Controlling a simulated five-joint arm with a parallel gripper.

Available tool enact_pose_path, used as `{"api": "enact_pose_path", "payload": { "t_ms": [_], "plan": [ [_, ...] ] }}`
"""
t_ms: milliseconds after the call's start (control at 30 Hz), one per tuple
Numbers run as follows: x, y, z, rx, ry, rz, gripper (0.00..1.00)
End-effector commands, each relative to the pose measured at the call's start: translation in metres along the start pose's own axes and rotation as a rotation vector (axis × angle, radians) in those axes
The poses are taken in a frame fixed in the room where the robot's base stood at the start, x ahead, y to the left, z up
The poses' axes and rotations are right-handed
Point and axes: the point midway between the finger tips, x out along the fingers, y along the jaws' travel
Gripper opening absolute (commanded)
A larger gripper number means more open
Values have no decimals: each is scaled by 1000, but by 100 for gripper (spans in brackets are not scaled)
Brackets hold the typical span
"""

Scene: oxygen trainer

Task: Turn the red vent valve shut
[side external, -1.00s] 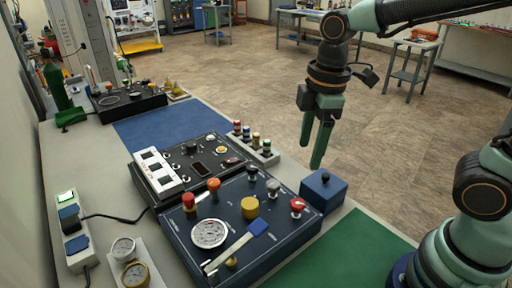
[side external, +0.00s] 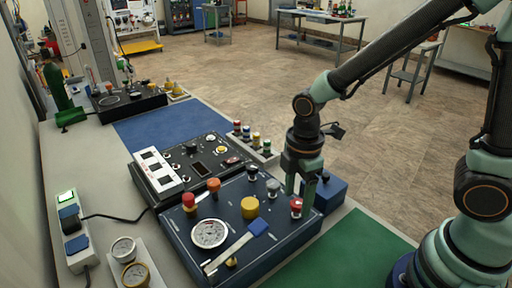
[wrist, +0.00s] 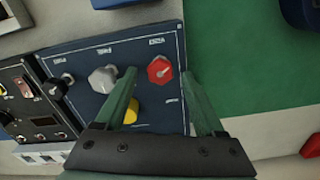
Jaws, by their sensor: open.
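The red vent valve (side external: 296,206) is a red knob at the right end of the dark blue panel (side external: 185,240). In the wrist view, the valve (wrist: 159,69) is a faceted red knob with a light pointer mark. My gripper (side external: 299,192) is open and points down just above the valve. In the wrist view its two green fingers (wrist: 158,76) stand to either side of the valve. I cannot tell whether the fingers reach down around the knob or touch it.
A blue box (side external: 330,192) stands behind my gripper. A gauge (side external: 209,233) and other knobs are on the panel. The green mat (side external: 350,245) is clear.

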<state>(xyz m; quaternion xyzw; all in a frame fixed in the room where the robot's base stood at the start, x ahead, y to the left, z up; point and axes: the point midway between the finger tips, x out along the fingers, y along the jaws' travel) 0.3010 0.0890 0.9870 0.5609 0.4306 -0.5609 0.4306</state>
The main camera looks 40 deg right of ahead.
Motion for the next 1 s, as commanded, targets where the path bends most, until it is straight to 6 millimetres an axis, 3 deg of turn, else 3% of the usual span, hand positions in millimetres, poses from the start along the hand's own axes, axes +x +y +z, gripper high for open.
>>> {"api": "enact_pose_path", "payload": {
  "t_ms": [433, 600, 633, 1000],
  "plan": [
    [10, 0, 0, 0, 0, 0, 71],
    [10, 0, 0, 0, 0, 0, 6],
    [10, 0, 0, 0, 0, 0, 0],
    [9, 0, 0, 50, 0, 0, 0]
  ]
}}
